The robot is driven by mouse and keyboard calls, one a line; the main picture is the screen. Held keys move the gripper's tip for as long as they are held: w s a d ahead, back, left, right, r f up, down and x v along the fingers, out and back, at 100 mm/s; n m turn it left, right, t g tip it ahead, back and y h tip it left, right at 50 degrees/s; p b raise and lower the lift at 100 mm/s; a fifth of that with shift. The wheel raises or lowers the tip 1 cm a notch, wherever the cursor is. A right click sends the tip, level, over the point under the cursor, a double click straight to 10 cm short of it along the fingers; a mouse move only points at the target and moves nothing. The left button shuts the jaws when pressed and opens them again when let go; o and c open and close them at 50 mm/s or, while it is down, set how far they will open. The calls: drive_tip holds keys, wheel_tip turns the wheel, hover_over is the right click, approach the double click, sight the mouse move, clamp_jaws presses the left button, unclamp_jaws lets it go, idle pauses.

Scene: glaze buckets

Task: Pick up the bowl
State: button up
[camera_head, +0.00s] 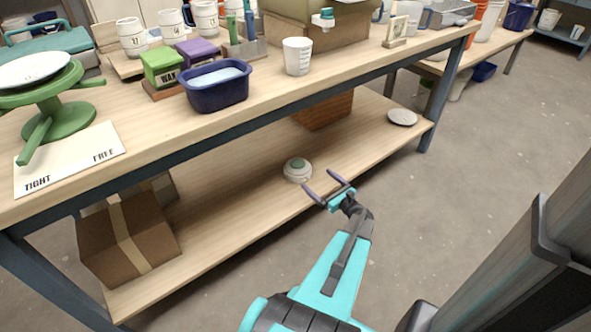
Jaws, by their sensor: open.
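A small white round bowl (291,177) with a green patch at its middle sits on the lower wooden shelf of the workbench. My gripper (316,180) is open, with its two dark purple fingers apart and pointing toward this bowl. The fingertips are just to the right of the bowl, near the shelf's front edge, and nothing is between them. I cannot tell whether a fingertip touches the bowl. A wide white dish (32,68) rests on a green stand on the bench top.
The lower shelf (225,200) is clear around the bowl. A cardboard box (125,240) stands at its left, a brick-coloured block (325,110) behind, a flat pale disc (403,117) at right. The bench top (330,82) overhangs, holding a blue tub (217,95) and white cup (297,58).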

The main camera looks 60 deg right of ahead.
drive_tip(key=shift+w, duration=0.15)
drive_tip(key=b, duration=0.2)
approach(298, 163)
drive_tip(key=shift+f+x, duration=0.2)
drive_tip(key=shift+x, duration=1)
drive_tip(key=shift+f+x, duration=0.2)
drive_tip(key=shift+x, duration=1)
drive_tip(key=shift+d, duration=0.1)
drive_tip(key=shift+w+d+f+b, duration=0.1)
drive_tip(key=shift+w+d+b, duration=0.05)
drive_tip(key=shift+w+b, duration=0.3)
drive_tip(key=shift+b+x, duration=0.7)
drive_tip(key=shift+x, duration=1.45)
drive_tip(key=shift+c, duration=0.3)
